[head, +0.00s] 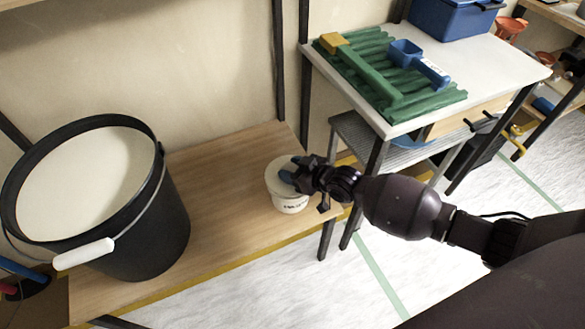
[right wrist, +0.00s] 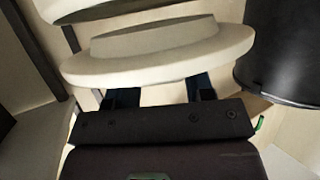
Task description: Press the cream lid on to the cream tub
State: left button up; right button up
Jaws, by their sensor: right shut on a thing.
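The cream tub (head: 290,203) stands upright on the wooden bench, with dark print on its side. The round cream lid (head: 279,172) is over its mouth in the head view. My right gripper (head: 291,174) is at the lid, on its right side, with dark blue fingers. In the right wrist view the lid (right wrist: 160,60) sits across both fingertips (right wrist: 160,92), its wide rim and raised middle showing. A cream edge (right wrist: 90,8), probably of the tub, shows beyond the lid, with a gap between. My left gripper is not in view.
A large black bucket (head: 165,230) with pale contents and a white handle grip stands left on the bench (head: 225,180). Bench around the tub is clear.

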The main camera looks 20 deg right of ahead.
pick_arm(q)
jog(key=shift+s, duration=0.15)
pick_arm(e)
jog(key=shift+f, duration=0.1)
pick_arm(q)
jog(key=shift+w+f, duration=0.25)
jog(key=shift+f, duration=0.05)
pick_arm(e)
jog(key=shift+f, duration=0.45)
pick_arm(q)
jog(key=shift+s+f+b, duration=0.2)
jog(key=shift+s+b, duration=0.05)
jog(key=shift+b, duration=0.1)
pick_arm(e)
jog(key=shift+f, duration=0.25)
jog(key=shift+f, duration=0.25)
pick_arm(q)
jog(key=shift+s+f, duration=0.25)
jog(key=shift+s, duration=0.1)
pick_arm(e)
jog(key=shift+f, duration=0.15)
jog(key=o, duration=1)
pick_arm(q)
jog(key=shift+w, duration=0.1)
